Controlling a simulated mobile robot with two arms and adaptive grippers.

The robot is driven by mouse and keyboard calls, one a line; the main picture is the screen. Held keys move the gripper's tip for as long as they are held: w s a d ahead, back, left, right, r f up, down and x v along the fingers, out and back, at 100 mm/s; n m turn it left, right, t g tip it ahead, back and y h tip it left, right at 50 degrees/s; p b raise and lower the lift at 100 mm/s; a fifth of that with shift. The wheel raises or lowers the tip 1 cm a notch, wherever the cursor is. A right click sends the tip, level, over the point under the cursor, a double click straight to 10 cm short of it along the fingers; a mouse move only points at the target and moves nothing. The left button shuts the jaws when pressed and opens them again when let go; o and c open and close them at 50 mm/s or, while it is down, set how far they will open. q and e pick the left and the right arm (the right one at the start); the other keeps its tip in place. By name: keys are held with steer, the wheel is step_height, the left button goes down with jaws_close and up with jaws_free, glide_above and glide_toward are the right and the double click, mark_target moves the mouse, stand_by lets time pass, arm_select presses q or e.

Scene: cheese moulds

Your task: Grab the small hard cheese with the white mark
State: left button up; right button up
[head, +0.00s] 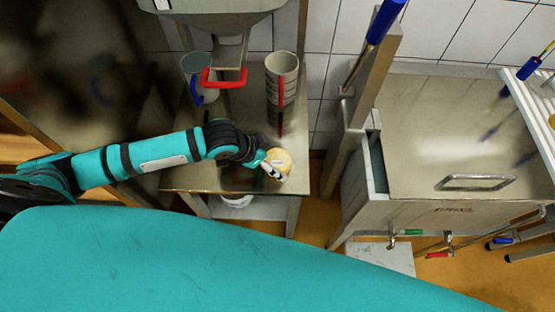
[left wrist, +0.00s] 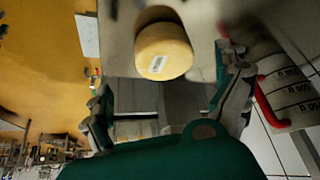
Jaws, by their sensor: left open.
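The small hard cheese (head: 279,160) is a pale yellow round on the metal table (head: 215,178), near its front right corner. In the left wrist view the cheese (left wrist: 164,47) shows a white mark on its side, facing the camera. My left gripper (head: 270,165) is right at the cheese in the head view and partly covers it. In the left wrist view my left gripper (left wrist: 168,105) has its fingers spread apart, with the cheese beyond the gap between them. Nothing is held. My right gripper is not in view.
A measuring jug with a red handle (head: 282,75) stands behind the cheese. A jug with a blue handle (head: 197,75) stands at the back left. A metal vessel with a red handle (head: 212,25) overhangs the table. A steel vat (head: 450,140) stands to the right, across a gap.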

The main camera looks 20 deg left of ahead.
mark_target(277, 159)
arm_select(q)
steer(key=shift+w+a+p+x, duration=0.15)
steer(key=shift+p+x, duration=0.2)
steer(key=shift+x, duration=1.05)
steer(key=shift+w+a+p+x, duration=0.15)
steer(key=shift+p+x, duration=0.15)
steer(key=shift+x, duration=1.15)
steer(key=shift+d+r, duration=0.1)
steer(key=c, duration=1.2)
steer(key=shift+o, duration=0.2)
